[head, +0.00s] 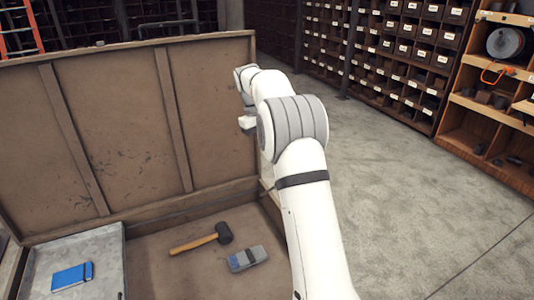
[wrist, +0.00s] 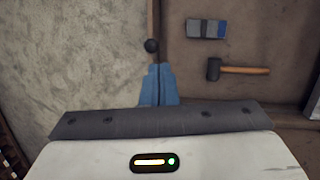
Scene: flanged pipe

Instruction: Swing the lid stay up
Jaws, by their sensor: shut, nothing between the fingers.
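The chest's brown panelled lid (head: 130,120) stands open and upright in the head view. My gripper (wrist: 158,70) shows blue fingers, shut and empty, just below the knob in the picture. Whether they touch it I cannot tell. In the head view my arm hides the stay and the fingertips.
Inside the chest lie a mallet (head: 205,240) and a grey-and-blue block-like item (head: 247,258). A metal tray (head: 105,252) at the left holds a blue notebook (head: 72,276). Concrete floor (head: 410,180) is clear to the right, before shelves (head: 500,90) and drawer racks (head: 400,50).

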